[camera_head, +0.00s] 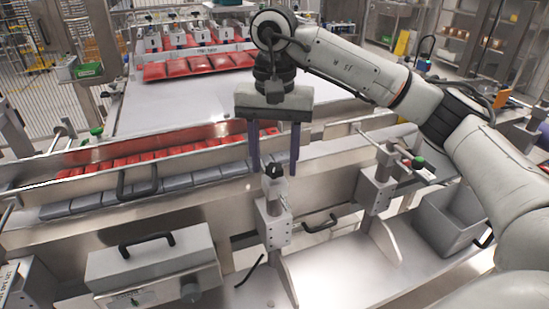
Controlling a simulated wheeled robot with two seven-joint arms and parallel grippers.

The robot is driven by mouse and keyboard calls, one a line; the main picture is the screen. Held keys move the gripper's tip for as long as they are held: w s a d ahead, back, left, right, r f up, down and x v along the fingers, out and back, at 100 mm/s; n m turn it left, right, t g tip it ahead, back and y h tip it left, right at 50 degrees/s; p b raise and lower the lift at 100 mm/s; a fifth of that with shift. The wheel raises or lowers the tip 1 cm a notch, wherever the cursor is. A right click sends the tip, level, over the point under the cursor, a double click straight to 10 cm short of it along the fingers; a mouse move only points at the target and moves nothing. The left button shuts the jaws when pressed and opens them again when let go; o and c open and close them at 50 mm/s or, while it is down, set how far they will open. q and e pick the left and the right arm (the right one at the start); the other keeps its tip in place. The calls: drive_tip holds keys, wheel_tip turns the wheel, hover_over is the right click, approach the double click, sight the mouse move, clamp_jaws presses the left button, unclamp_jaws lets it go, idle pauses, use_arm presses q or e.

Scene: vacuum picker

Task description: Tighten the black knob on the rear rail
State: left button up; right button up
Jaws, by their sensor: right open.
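A small black knob (273,170) sits on top of a grey metal clamp post (272,210) at the middle of the picture, beside a long steel rail (325,174). My right gripper (274,165) comes in from the right and points down. Its two dark fingers are spread, one to each side of the knob in the picture. The fingertips are about level with the knob, and I see no contact. I cannot tell how far apart they are in depth. My left gripper is not in view.
Another clamp post (376,188) stands to the right, near a green-tipped rod (418,162). Red packs (200,65) lie on the machine behind. A handled metal box (155,262) is at front left, and a grey bin (452,218) at right.

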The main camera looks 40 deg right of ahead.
drive_tip(key=c, duration=1)
drive_tip(key=shift+c, duration=0.2)
